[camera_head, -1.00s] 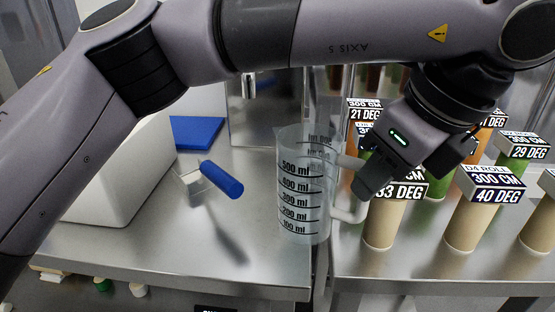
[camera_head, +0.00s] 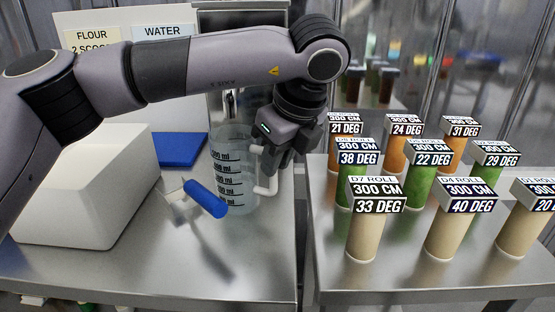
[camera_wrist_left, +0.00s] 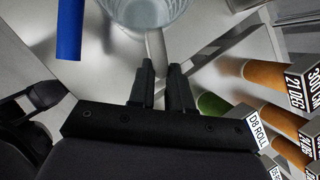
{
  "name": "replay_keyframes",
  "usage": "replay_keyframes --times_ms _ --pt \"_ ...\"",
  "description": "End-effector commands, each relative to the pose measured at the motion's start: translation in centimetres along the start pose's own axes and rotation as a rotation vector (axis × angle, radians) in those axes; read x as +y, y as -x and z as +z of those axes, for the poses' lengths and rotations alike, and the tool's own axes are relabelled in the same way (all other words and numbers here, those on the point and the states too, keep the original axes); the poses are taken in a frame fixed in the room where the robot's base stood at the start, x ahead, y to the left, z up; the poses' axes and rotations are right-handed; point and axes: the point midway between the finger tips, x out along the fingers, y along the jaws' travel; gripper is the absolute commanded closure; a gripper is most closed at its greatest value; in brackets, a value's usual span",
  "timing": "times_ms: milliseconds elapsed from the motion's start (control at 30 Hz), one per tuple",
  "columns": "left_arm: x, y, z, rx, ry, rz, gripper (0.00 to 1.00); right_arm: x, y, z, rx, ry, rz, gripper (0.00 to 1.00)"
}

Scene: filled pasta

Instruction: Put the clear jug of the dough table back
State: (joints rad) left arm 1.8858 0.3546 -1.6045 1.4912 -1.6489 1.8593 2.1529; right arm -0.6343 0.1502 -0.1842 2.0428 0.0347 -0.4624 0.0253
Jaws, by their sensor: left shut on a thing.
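The clear jug (camera_head: 233,172) with black millilitre marks is upright over the right part of the left steel table (camera_head: 150,262) in the head view. I cannot tell whether its base touches the table. Its pale handle (camera_head: 268,172) is on its right side. My left gripper (camera_head: 271,168) is shut on this handle, reaching in from the right. In the left wrist view the jug (camera_wrist_left: 145,15) shows at the top, with its handle (camera_wrist_left: 156,55) running down between the fingers (camera_wrist_left: 160,88). My right gripper is out of view.
A blue-handled scraper (camera_head: 205,198) lies just left of the jug. A white block-shaped bin (camera_head: 85,195) and a blue board (camera_head: 180,148) are further left. Several labelled rolls (camera_head: 375,225) stand on the right table (camera_head: 400,278), past a narrow gap. The left table's front is clear.

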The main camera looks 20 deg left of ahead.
Motion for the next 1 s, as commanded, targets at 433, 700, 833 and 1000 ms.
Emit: replay_keyframes --times_ms 433,700,833,1000 --pt "0.0 -0.7 -0.3 0.0 0.001 -0.002 0.55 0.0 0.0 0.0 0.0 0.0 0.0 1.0" --pt "0.0 -0.2 -0.3 0.0 0.002 -0.004 0.55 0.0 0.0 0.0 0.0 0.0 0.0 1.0" --pt "-0.1 1.6 -0.3 -0.001 0.002 -0.006 0.55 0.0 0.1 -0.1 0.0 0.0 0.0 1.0" --pt "-0.1 5.2 -0.3 -0.002 0.002 -0.006 0.55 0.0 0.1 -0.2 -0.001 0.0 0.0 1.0"
